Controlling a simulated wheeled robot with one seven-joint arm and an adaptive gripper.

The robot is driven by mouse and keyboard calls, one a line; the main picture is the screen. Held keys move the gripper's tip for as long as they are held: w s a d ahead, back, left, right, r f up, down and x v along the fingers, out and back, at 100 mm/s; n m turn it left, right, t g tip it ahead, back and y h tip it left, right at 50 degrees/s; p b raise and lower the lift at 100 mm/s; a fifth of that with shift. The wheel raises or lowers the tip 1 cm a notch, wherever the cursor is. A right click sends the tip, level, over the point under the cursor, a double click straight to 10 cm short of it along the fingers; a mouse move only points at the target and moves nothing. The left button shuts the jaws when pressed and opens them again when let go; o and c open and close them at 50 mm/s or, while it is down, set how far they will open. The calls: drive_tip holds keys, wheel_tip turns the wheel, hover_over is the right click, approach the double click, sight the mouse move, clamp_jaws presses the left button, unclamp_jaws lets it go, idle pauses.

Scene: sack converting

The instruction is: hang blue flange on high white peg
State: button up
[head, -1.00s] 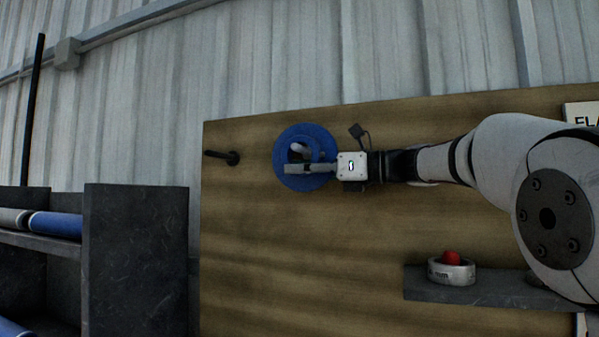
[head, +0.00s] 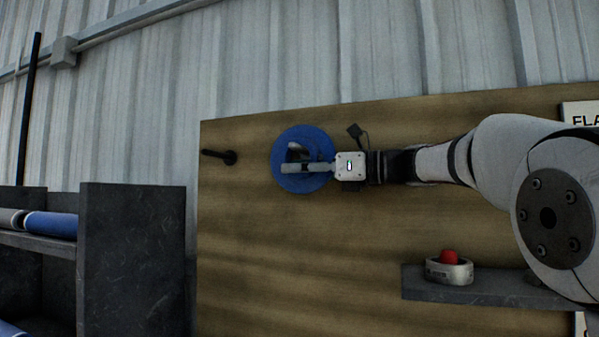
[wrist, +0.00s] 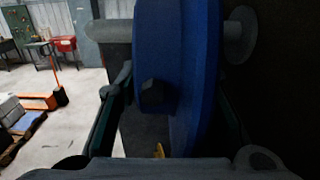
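The blue flange (head: 320,142) is upright in front of the wooden board in the head view, its round face toward the camera. My gripper (head: 290,167) reaches in from the right, one finger across its face. In the wrist view the flange (wrist: 200,60) stands edge-on between my fingers (wrist: 178,95), which look closed on it. The pale peg (wrist: 240,35) shows right of the flange, with a broad round end; a pale length also shows to its left. The flange hides the middle, so I cannot tell for sure whether the peg passes through the hole.
A dark peg (head: 220,156) sticks out of the board (head: 260,260) left of the flange. A dark shelf (head: 490,292) at lower right holds a white ring (head: 449,271) with a red thing in it. A dark rack (head: 130,260) stands at lower left.

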drive_tip(key=shift+o, duration=0.4)
drive_tip(key=shift+f, duration=0.1)
drive_tip(key=shift+w+f, duration=0.1)
drive_tip(key=shift+f, duration=0.05)
drive_tip(key=v, duration=1.2)
drive_tip(key=s+a+f+n+g+h+b, duration=0.1)
drive_tip(key=s+f+n+h, duration=0.4)
drive_tip(key=f, duration=0.4)
drive_tip(key=s+a+f+n+h+b, duration=0.1)
drive_tip(key=s+f+n+h+b, duration=0.15)
drive_tip(key=s+f, duration=0.6)
drive_tip(key=s+d+f+n+h, duration=0.3)
drive_tip(key=s+f+n, duration=0.1)
drive_tip(key=f, duration=0.3)
drive_tip(key=s+d+f+n+h+b, duration=0.1)
drive_tip(key=s+d+f+n+h, duration=0.2)
drive_tip(key=f, duration=0.4)
drive_tip(key=s+d+f+n+h, duration=0.3)
drive_tip(key=s+d+f+n, duration=0.1)
drive_tip(key=s+f+n, duration=0.2)
drive_tip(key=shift+d+f+n, duration=0.15)
drive_tip(key=shift+f+n, duration=0.4)
drive_tip(key=shift+n, duration=0.1)
